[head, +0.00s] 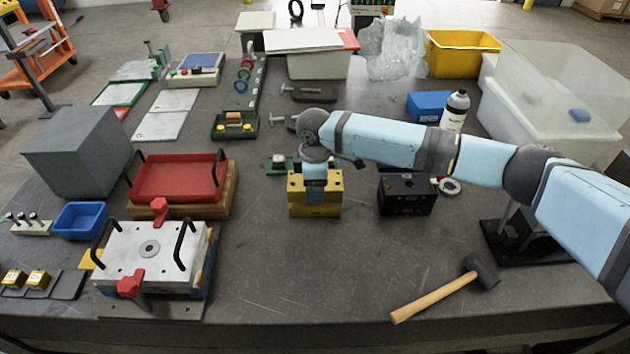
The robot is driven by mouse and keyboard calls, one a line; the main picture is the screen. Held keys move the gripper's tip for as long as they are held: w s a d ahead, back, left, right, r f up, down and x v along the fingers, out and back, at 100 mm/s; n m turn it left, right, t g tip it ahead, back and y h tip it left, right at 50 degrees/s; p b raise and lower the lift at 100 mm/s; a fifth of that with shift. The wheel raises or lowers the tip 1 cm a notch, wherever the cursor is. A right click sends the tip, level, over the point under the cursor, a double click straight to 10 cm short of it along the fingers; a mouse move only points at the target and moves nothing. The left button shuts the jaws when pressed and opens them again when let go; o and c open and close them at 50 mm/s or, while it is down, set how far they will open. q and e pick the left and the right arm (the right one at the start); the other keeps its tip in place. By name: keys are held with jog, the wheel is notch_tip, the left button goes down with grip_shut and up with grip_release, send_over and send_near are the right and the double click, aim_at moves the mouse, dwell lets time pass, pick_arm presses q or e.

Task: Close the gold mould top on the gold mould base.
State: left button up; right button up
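A gold mould block (315,209) with dark holes stands upright on the middle of the table. I cannot tell base from top in it, as the arm covers its upper middle. My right arm reaches in from the right, and its gripper (316,188) points down at the middle of this gold block. The fingertips are hidden against the block, so I cannot see whether they are open or shut. My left gripper is not in view.
A black mould block (407,194) stands just right of the gold one. A mallet (445,289) lies at the front right. A red tray (177,178) and a white plate with handles (150,252) are at the left. The front middle table is clear.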

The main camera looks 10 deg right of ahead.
jog(key=shift+f, duration=0.4)
dwell(0.3)
jog(key=o, duration=1.5)
jog(key=shift+c, duration=0.2)
jog(key=shift+f, duration=0.1)
